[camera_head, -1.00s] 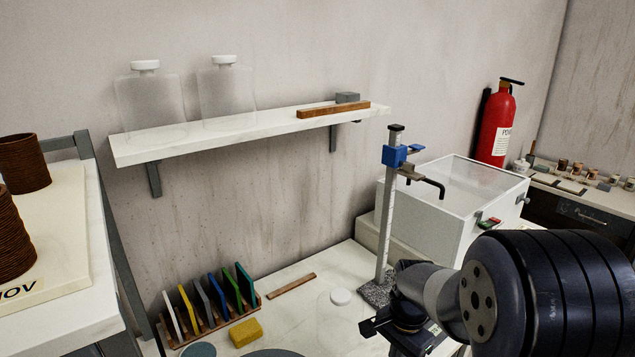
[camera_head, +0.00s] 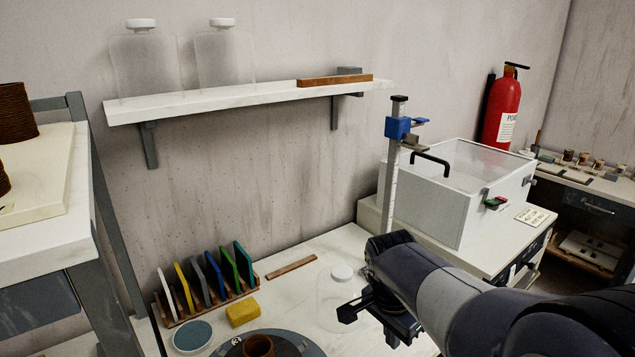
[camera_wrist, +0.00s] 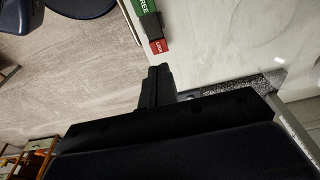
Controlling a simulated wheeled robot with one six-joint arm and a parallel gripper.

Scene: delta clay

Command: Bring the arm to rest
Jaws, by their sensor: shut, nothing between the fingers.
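My gripper (camera_head: 367,316) is at the lower right of the head view, above the white bench, at the end of my dark arm. It holds nothing. In the wrist view its black fingers (camera_wrist: 158,85) lie side by side, shut. A clear bottle with a white cap (camera_head: 342,273) stands on the bench just left of and behind the gripper in the picture. I cannot tell the exact gap between them.
A height stand with a blue clamp (camera_head: 398,128) and a white box with a clear lid (camera_head: 460,195) are behind my arm. A rack of coloured plates (camera_head: 208,285), a yellow sponge (camera_head: 242,313) and a turntable (camera_head: 290,340) are to the left. A shelf (camera_head: 250,98) hangs above.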

